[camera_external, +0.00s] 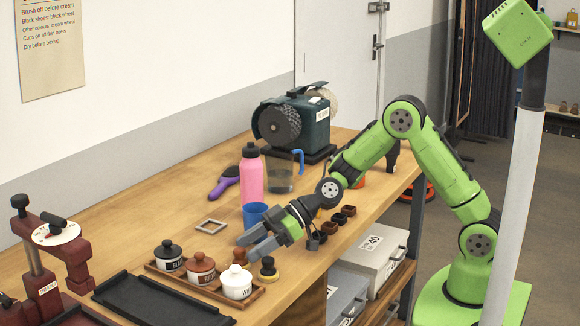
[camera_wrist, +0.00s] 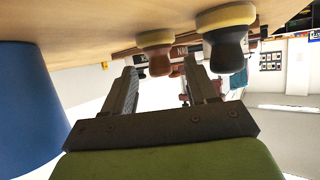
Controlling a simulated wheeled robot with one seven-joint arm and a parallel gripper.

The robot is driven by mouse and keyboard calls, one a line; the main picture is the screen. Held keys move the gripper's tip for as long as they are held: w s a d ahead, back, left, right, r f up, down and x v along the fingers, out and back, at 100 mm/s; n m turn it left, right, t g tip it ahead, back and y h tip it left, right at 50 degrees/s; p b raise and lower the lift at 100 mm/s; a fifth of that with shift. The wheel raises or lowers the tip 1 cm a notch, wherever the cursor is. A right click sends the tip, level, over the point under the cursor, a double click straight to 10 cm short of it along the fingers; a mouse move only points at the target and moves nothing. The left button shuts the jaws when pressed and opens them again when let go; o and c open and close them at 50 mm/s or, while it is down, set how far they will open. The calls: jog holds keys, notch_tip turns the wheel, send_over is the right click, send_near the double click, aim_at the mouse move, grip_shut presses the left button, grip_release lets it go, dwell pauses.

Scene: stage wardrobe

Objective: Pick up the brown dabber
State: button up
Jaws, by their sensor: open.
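The brown dabber (camera_external: 239,257) stands at the right end of the wooden pot tray, beyond my fingertips and partly covered by them. In the wrist view, which is upside down, the brown dabber (camera_wrist: 159,62) with its pale pad appears between the lines of my two fingers. My gripper (camera_external: 246,246) is open and empty, low over the table and pointing left; its fingers also show in the wrist view (camera_wrist: 161,76). A black dabber with a yellow pad (camera_external: 267,269) stands close by and appears right of the brown one in the wrist view (camera_wrist: 226,45).
A blue cup (camera_external: 255,215) stands close behind my gripper. Black, brown and white lidded pots (camera_external: 201,268) sit in the wooden tray (camera_external: 215,291).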

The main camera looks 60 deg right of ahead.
jog(key=shift+x, duration=0.8)
jog(key=shift+d+r, duration=0.1)
jog(key=shift+c, duration=0.5)
grip_shut()
jog(key=shift+s, duration=0.1)
